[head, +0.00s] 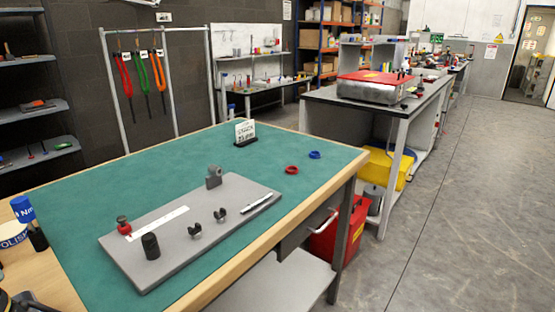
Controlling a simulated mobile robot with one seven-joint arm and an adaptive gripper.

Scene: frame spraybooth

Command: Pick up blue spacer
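The blue spacer (314,154) is a small ring lying flat on the green mat (210,155) of the workbench, near its right edge. A similar red ring (291,170) lies just to its left and nearer the front, apart from it. Nothing covers the blue spacer. My gripper does not show in the head view, so its place relative to the spacer cannot be seen.
A grey fixture plate (175,243) with black clips, posts and a red-based knob occupies the mat's front. A small sign (245,132) stands at the back. Cans (23,210) stand at the left. The mat around the rings is clear. A red box (338,235) sits below.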

